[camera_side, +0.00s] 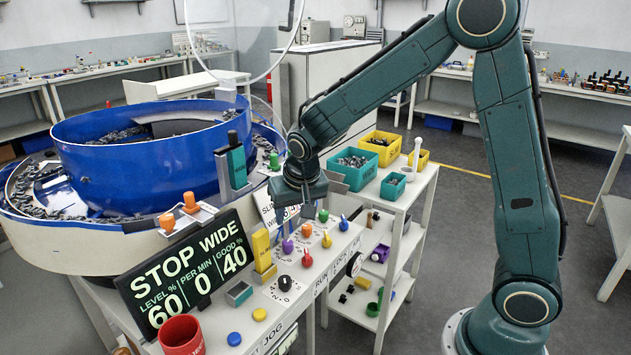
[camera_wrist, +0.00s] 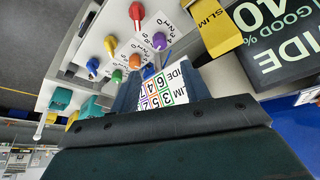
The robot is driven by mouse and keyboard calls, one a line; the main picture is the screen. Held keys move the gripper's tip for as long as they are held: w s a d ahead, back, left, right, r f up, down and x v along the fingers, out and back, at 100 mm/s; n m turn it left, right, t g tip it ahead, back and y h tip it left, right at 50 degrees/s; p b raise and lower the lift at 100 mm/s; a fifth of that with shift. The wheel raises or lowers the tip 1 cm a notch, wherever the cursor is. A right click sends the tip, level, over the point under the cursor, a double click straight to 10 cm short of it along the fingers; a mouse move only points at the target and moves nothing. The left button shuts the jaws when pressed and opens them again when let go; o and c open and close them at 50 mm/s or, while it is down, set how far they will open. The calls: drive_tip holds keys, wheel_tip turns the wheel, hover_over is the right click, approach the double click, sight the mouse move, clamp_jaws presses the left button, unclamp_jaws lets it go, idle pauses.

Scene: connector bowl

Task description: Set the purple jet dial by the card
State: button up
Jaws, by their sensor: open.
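The purple dial (camera_side: 288,245) stands on the white sloping panel, in the row by the yellow block. It also shows in the wrist view (camera_wrist: 159,41), beyond my fingertips. The card (camera_wrist: 165,90), headed SLIM and WIDE with coloured boxed numbers, shows between my fingers in the wrist view. In the side view its white top (camera_side: 267,207) is partly hidden by my gripper. My gripper (camera_side: 291,218) is open and empty, pointing down over the panel behind the purple dial and apart from it. The dial's exact pointer setting is too small to read.
Orange (camera_side: 306,230), red (camera_side: 308,257), yellow (camera_side: 326,239), green (camera_side: 323,215) and blue (camera_side: 344,222) dials stand close around. A yellow SLIM block (camera_side: 262,250) and a STOP WIDE display (camera_side: 192,275) are left. A blue bowl (camera_side: 140,160) is behind; a red mug (camera_side: 182,336) is in front.

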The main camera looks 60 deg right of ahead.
drive_tip(key=shift+v, duration=1.1)
drive_tip(key=shift+r, duration=0.1)
drive_tip(key=s+a+r+n+t+y, duration=0.1)
drive_tip(key=s+r+n, duration=0.2)
drive_tip(key=s, duration=0.9)
drive_tip(key=s+a+r+n+y, duration=0.1)
drive_tip(key=s+r+n, duration=0.2)
drive_tip(key=s+r, duration=0.4)
drive_tip(key=s, duration=0.6)
drive_tip(key=shift+r+t, duration=0.4)
drive_tip(key=shift+s, duration=0.1)
drive_tip(key=shift+c, duration=0.5)
